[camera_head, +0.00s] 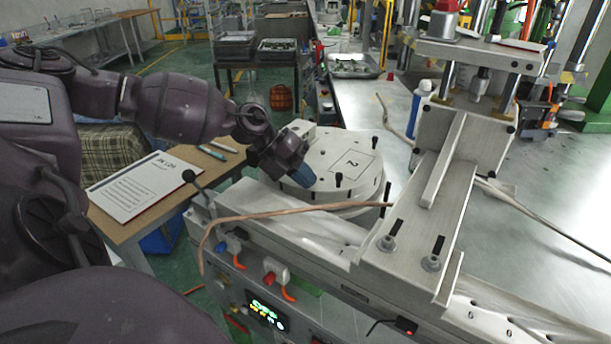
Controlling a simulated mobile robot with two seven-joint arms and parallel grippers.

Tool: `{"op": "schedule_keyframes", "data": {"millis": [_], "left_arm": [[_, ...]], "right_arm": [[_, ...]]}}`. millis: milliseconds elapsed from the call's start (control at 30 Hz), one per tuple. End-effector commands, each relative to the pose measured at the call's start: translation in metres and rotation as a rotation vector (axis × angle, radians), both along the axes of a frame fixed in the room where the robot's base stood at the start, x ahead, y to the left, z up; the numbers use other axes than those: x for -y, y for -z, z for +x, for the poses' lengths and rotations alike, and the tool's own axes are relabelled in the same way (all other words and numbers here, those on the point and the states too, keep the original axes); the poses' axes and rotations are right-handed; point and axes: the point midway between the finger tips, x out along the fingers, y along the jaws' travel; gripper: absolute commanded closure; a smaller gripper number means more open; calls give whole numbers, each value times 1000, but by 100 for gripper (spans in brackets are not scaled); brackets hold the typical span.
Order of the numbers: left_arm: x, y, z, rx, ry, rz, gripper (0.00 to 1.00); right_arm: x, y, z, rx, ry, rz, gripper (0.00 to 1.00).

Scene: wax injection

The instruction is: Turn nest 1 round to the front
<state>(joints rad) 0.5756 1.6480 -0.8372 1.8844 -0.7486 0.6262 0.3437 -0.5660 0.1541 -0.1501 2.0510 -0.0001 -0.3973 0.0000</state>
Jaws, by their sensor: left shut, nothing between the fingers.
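A pale round turntable (345,192) sits on the wax injection machine, left of the press. The plate on its top facing me (352,163) bears the number 2, seen turned around. I cannot make out a nest marked 1. Several black pegs stand on the turntable. My left gripper (303,178), with blue fingertips, reaches in from the left and is shut and empty. Its tips are at the turntable's left front part, close to a black peg; I cannot tell if they touch. My right gripper is not in view.
A brown hose (290,210) runs across the machine's front edge. The press (440,190) with steel columns stands to the right. A desk with a printed sheet (140,186) is at the left, beside a black-knobbed lever (189,176). The metal bench (560,200) at right is mostly clear.

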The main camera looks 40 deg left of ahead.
Motion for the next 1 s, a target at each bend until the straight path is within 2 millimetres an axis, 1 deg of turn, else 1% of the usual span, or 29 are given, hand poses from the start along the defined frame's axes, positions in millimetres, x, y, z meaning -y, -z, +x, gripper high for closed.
{"op": "schedule_keyframes", "data": {"millis": [100,300,500,700,933,1000], "left_arm": [[-13,-18,-12,2,-2,3,100],[-32,-45,-33,3,-2,3,100],[-46,-63,-47,1,-1,2,100],[-51,-69,-53,0,0,0,100],[-51,-69,-53,1,1,0,100],[-51,-73,-53,4,1,0,100]], "right_arm": [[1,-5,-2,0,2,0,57],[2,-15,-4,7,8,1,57],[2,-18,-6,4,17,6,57],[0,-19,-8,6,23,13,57],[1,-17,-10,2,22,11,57],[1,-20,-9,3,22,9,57]]}}
